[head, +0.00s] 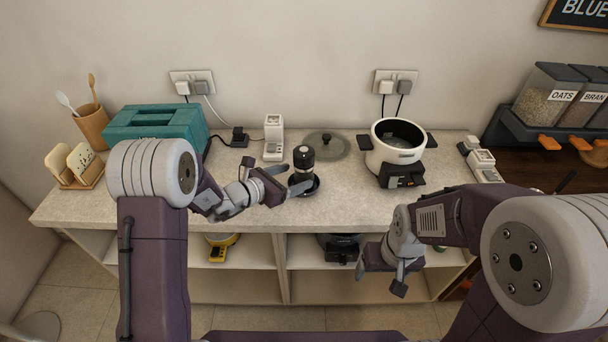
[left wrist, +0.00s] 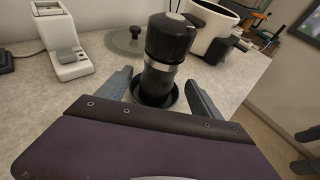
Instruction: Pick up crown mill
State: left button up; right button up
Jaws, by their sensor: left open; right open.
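The crown mill looks to be the black cylinder with a silver band (head: 303,160), standing upright in a small black dish (head: 312,186) on the counter. In the left wrist view the mill (left wrist: 168,48) stands just beyond and between the open fingers of my left gripper (left wrist: 160,90), with the dish rim (left wrist: 173,98) around its base. In the head view my left gripper (head: 288,182) is open at the left of the mill. I cannot tell whether a finger touches it. My right gripper (head: 400,278) is open and empty, low in front of the counter edge.
A white device (head: 274,138) stands left behind the mill. A glass lid (head: 328,146) lies behind it. A white pot (head: 397,142) stands to the right, a teal box (head: 155,122) to the left. The counter's front edge (head: 340,222) is close to the mill.

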aim_at(297, 175)
pick_arm(q)
jog(key=p+x, duration=0.1)
jog(key=x, duration=0.3)
jog(key=shift+w+d, duration=0.2)
jog(key=shift+w, duration=0.05)
jog(key=shift+w+d+f, duration=0.15)
jog(key=shift+w+f, duration=0.05)
jog(key=shift+w, duration=0.05)
jog(key=shift+s+r, duration=0.1)
jog(key=c, duration=1.4)
notch_tip(297, 175, up, 4)
jog(key=shift+r, duration=0.1)
jog(key=s+d+r, duration=0.2)
jog(key=d, duration=0.1)
jog(key=s+d+r+b, duration=0.1)
jog(key=s+d+r, duration=0.1)
jog(key=d, duration=0.1)
jog(key=s+d+r+b, duration=0.1)
jog(key=s+d+r, duration=0.1)
jog(key=d+r, duration=0.1)
jog(key=shift+d, duration=0.5)
